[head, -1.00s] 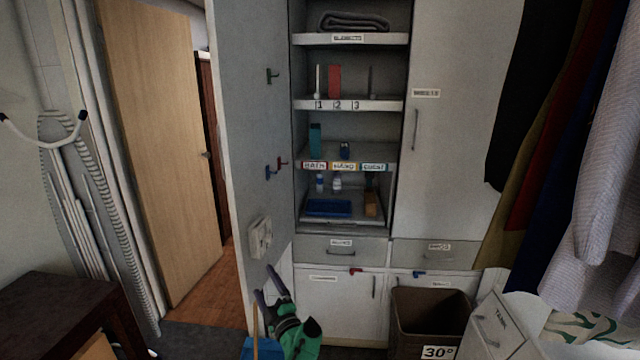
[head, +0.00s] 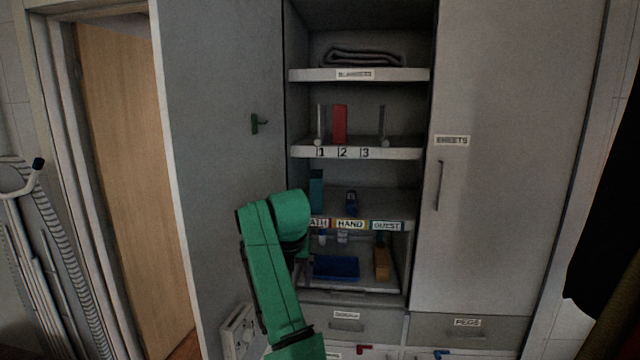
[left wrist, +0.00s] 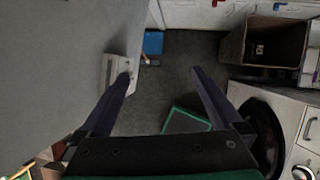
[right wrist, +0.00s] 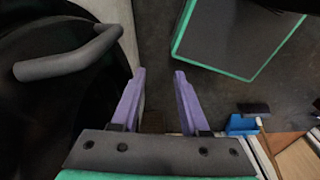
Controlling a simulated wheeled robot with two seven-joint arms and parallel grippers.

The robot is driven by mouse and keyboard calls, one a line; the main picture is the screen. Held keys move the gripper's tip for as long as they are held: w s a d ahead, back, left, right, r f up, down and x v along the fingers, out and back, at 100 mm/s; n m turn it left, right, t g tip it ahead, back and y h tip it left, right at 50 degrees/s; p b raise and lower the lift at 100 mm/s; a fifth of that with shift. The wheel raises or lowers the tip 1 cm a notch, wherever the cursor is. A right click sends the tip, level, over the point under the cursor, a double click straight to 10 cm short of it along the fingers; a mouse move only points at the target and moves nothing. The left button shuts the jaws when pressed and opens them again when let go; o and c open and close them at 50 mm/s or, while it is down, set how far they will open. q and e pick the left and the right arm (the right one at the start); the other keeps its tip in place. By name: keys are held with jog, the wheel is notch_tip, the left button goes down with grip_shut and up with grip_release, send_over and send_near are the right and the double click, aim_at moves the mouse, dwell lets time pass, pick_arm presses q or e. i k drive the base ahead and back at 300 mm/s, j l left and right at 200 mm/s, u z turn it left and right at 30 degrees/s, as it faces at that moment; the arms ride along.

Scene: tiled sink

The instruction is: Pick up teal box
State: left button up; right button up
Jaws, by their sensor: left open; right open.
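The teal box (head: 316,191) stands upright at the left end of the shelf labelled BATH, HAND and GUEST (head: 378,213). My left arm partly covers that shelf's left edge in the head view. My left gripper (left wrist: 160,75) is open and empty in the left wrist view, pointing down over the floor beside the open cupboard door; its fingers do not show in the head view. My right gripper (right wrist: 160,75) is open and empty in the right wrist view, over the dark floor. The teal box is in neither wrist view.
A small blue item (head: 351,202) stands right of the teal box on its shelf. A red block (head: 339,124) stands on the shelf above. The cupboard door (head: 220,150) is open on the left. A blue tray (head: 336,267) and an orange item (head: 381,263) are below.

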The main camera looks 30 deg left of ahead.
aim_at(317, 175)
jog(key=i+j, duration=0.2)
jog(key=i, duration=0.2)
jog(key=i+j, duration=0.2)
jog(key=i, duration=0.2)
jog(key=i+j, duration=0.2)
jog(key=i, duration=0.25)
jog(key=i+l, duration=0.1)
jog(key=i, duration=0.3)
